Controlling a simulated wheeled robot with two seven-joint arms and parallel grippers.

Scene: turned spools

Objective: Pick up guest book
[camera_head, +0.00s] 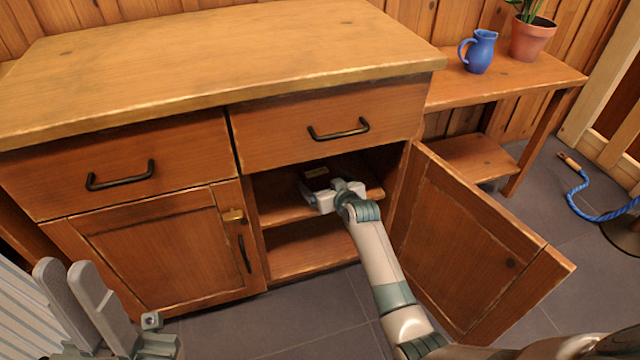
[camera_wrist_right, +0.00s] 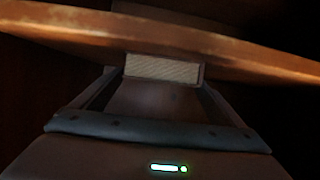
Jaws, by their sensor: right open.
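A small dark book, which looks like the guest book (camera_head: 317,172), lies on the upper shelf inside the open right half of the cabinet. In the right wrist view its pale page edge (camera_wrist_right: 163,68) shows with a brown cover around it, between the far ends of my fingers. My right gripper (camera_head: 319,188) is open and reaches into the cabinet just in front of the book. Whether the fingers touch it I cannot tell. My left gripper (camera_head: 64,267) is open and empty at the lower left, in front of the cabinet.
The shelf (camera_head: 280,211) runs close by my right gripper. The cabinet door (camera_head: 470,240) stands open to the right of my right arm. The drawer (camera_head: 330,128) above is shut. A blue jug (camera_head: 481,52) and a potted plant (camera_head: 531,40) stand on a side table. The countertop (camera_head: 220,50) is clear.

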